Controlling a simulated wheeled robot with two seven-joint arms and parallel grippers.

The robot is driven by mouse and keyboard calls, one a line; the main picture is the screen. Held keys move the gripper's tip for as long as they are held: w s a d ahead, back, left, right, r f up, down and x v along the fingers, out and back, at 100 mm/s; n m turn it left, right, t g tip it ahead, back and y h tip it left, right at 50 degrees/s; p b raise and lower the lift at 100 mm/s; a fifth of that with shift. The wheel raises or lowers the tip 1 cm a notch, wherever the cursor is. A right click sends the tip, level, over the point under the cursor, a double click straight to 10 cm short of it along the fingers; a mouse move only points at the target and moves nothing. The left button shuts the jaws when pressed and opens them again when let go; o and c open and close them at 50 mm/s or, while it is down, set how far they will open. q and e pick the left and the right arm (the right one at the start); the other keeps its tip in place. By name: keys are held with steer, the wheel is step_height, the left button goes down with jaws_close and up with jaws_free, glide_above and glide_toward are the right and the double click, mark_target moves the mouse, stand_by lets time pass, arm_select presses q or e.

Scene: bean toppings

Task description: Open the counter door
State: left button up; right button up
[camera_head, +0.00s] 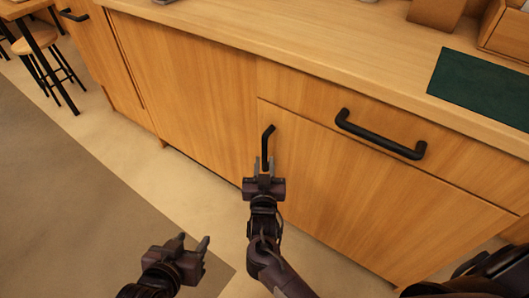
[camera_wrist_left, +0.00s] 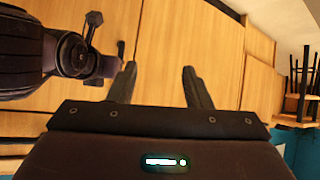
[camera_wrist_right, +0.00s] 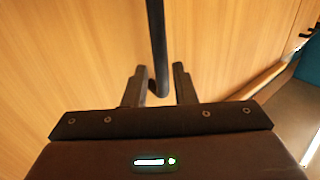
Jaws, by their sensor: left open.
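The counter door (camera_head: 350,190) is a wooden panel below a drawer front, and it looks closed. Its black vertical bar handle (camera_head: 268,143) is near the door's upper left edge. My right gripper (camera_head: 263,162) is at the lower end of this handle. In the right wrist view the handle (camera_wrist_right: 157,45) hangs down between the two fingers (camera_wrist_right: 158,72), which stand apart with gaps beside the bar. My left gripper (camera_head: 194,240) is open and empty, lower left over the floor. The left wrist view shows its spread fingers (camera_wrist_left: 158,72) facing the cabinet fronts.
The drawer's black horizontal handle (camera_head: 380,135) juts out at the upper right of the door. The countertop (camera_head: 300,50) runs above, with a dark green mat (camera_head: 480,85). A stool (camera_head: 38,42) stands far left. The floor (camera_head: 150,170) before the cabinets is clear.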

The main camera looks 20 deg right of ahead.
mark_target(265, 153)
steer(key=b+x, duration=0.1)
steer(key=x, duration=0.4)
arm_select(q)
steer(key=w+r+t+h, duration=0.2)
steer(key=w+r+t, duration=0.3)
steer(key=r, duration=0.5)
steer(key=shift+d, duration=0.45)
arm_select(e)
steer(key=shift+w+d, duration=0.15)
steer(key=shift+w, duration=0.2)
arm_select(q)
steer(key=shift+r, duration=0.1)
arm_select(e)
steer(key=shift+c, duration=0.3)
jaws_close()
